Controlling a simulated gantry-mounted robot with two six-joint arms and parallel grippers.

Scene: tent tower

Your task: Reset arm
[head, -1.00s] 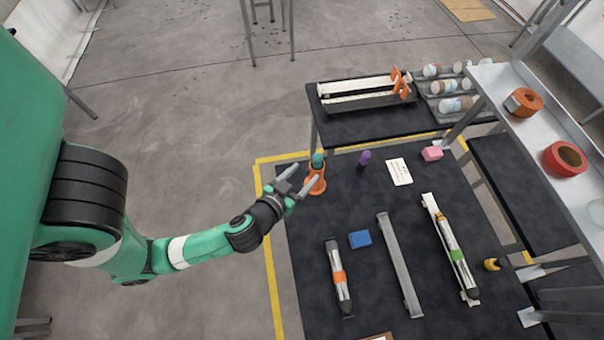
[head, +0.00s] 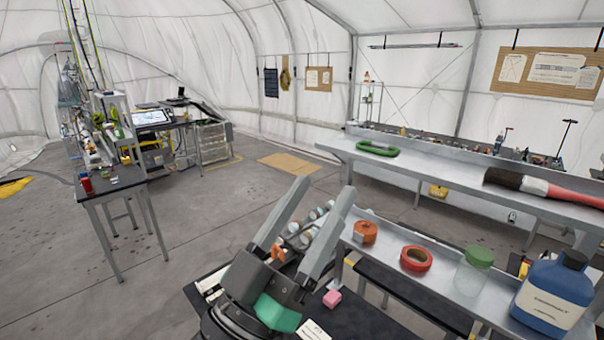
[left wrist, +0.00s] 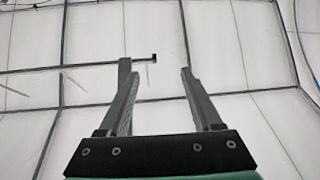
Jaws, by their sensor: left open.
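My left gripper (head: 316,218) is raised in front of the head camera, over the dark table (head: 375,322). Its two grey fingers point up and stand apart, with nothing between them. In the left wrist view the fingers (left wrist: 157,75) are open and empty against the white tent wall and its dark poles. My right gripper is in neither view.
A metal shelf (head: 398,276) on the right holds orange tape (head: 365,232), red tape (head: 416,258), a green-lidded jar (head: 475,272) and a blue bottle (head: 552,293). A pink block (head: 332,299) lies below. Open floor (head: 220,225) lies to the left.

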